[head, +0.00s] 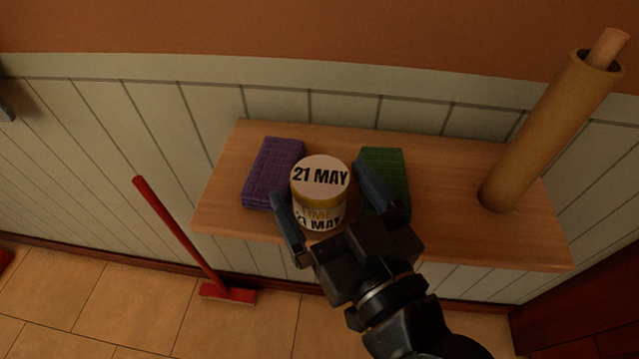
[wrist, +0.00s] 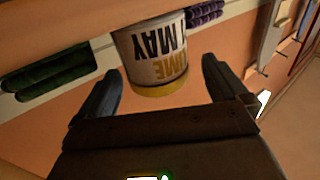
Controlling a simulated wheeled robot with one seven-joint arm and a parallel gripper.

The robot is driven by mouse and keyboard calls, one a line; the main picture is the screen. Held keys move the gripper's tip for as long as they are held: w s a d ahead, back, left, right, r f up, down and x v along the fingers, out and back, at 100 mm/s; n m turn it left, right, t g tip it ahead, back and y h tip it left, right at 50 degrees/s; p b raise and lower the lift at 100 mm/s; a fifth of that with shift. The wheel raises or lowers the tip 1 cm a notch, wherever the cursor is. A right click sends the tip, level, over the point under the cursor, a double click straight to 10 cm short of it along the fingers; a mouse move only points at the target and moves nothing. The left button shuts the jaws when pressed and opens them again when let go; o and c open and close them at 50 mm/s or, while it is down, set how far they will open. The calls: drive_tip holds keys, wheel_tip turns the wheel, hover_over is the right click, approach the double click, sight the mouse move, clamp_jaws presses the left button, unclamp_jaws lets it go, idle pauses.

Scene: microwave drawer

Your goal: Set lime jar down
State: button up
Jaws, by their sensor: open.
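The lime jar (head: 320,177) is upright on the wooden shelf (head: 445,195). It has a cream lid marked "21 MAY", a yellow band and a white label. My gripper (head: 325,182) is open, with one finger on each side of the jar's near part and gaps between fingers and jar. In the wrist view the jar (wrist: 152,48) shows upside down, beyond and between the spread fingertips of my gripper (wrist: 158,75).
A purple folded cloth or sponge (head: 272,172) lies left of the jar and a green one (head: 384,172) right of it. A tan roll (head: 545,135) stands at the shelf's right end. Bare shelf lies between green item and roll. A red broom (head: 180,235) leans on the wall.

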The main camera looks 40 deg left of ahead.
sight(308, 159)
drive_tip(key=x, duration=0.2)
drive_tip(key=p+x, duration=0.1)
drive_tip(key=shift+w+a+r, duration=0.2)
drive_tip(key=shift+a+r, duration=0.1)
drive_tip(key=shift+w+a+f, duration=0.15)
drive_tip(key=shift+a, duration=0.15)
drive_tip(key=c, duration=1.3)
